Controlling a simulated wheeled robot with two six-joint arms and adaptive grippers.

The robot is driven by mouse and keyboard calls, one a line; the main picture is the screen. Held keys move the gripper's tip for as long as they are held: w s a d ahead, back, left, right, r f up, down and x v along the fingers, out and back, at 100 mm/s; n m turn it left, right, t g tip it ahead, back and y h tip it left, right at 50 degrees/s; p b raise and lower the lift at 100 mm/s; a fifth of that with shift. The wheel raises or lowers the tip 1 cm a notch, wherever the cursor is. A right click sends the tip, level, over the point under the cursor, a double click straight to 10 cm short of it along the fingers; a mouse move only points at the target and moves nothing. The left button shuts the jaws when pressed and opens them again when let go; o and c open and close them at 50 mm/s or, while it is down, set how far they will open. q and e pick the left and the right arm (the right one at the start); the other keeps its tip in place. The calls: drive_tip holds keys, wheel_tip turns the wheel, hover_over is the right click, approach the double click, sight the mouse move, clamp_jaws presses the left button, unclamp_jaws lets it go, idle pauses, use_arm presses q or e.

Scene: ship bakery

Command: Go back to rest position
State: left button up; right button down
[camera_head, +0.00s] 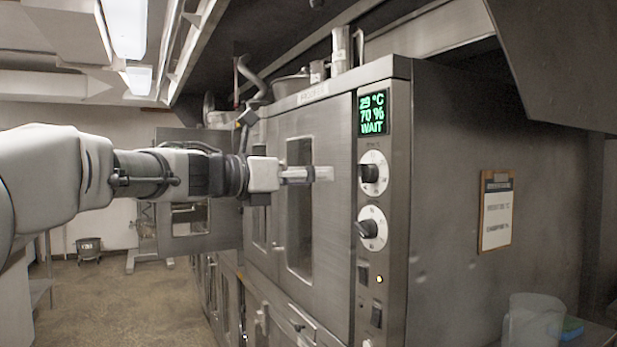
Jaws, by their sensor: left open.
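My left gripper (318,174) reaches in from the left at the end of my left arm. Its fingers are open and empty, seen edge-on. It is in front of the door window of the steel proofer (322,130). I cannot tell whether the fingertips touch the proofer or stop short of it. The proofer's display (372,113) reads 29 °C, 70 %, WAIT in green. Below it are an upper dial (372,172) and a lower dial (370,229). My right gripper is not in view.
A clipboard (496,210) hangs on the proofer's side. A clear container (533,320) stands at the bottom right. Pots and a canister (340,50) sit on the proofer's top. A dark bucket (89,249) is on the far floor. The aisle floor (130,300) at left is clear.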

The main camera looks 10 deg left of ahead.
use_arm(q)
drive_tip(key=shift+a, duration=0.1)
idle(0.3)
